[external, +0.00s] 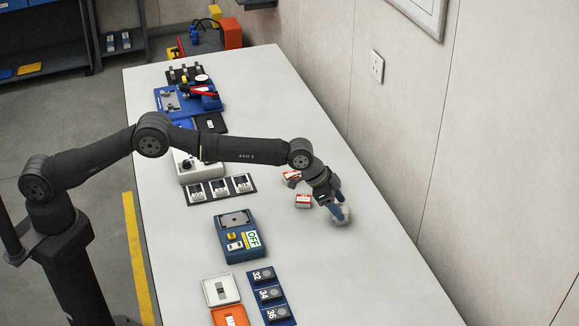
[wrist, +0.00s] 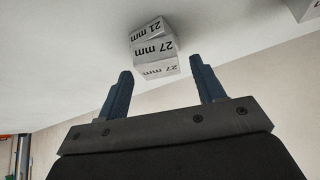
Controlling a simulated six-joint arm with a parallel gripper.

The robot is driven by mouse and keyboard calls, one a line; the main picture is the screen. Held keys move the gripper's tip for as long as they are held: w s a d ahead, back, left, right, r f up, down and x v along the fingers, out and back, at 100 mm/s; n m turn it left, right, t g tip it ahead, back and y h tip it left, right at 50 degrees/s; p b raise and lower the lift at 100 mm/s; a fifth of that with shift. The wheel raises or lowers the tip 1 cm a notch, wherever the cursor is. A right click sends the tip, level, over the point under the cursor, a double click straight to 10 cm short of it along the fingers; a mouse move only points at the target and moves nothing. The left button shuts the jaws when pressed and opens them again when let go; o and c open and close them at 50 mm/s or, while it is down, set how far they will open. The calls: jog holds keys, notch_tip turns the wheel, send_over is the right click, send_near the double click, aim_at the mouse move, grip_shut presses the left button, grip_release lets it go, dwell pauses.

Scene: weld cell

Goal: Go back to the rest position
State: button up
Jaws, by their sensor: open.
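My gripper (external: 340,210) hangs at the end of my outstretched arm, over the right part of the long white table, near the wall. In the wrist view its two blue fingers (wrist: 160,70) are spread, with nothing held between them. Pale grey blocks (wrist: 153,47) marked "21 mm" and "27 mm" sit just beyond the fingertips. In the external view a pale block (external: 341,220) shows right below the fingers, partly hidden by them. I cannot tell if the fingers touch it.
Two red-and-white boxes (external: 303,201) lie left of my gripper. A blue device marked OFF (external: 239,236), a numbered blue rack (external: 270,296) and an orange-and-white case (external: 222,291) stand nearer the front. The table's right front (external: 390,285) is clear. The wall (external: 400,130) borders the table.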

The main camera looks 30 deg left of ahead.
jog(key=v, duration=1.2)
jog(key=x, duration=1.2)
jog(key=shift+w+d+r, duration=0.1)
jog(key=shift+d+r, duration=0.1)
notch_tip(320, 180, up, 3)
jog(key=shift+r, duration=0.2)
jog(key=s+r, duration=0.7)
jog(key=s, duration=0.5)
jog(key=w+a+n+t, duration=0.1)
jog(key=w+a, duration=0.4)
jog(key=a, duration=0.3)
jog(key=w+a+n, duration=0.1)
jog(key=w+a, duration=0.5)
jog(key=a, duration=0.2)
jog(key=w+a+f+n, duration=0.1)
jog(key=a, duration=0.8)
jog(key=w+a+f+n+t+y, duration=0.1)
jog(key=a, duration=0.8)
jog(key=shift+w+a, duration=0.25)
jog(key=shift+w, duration=0.15)
jog(key=shift+f, duration=0.1)
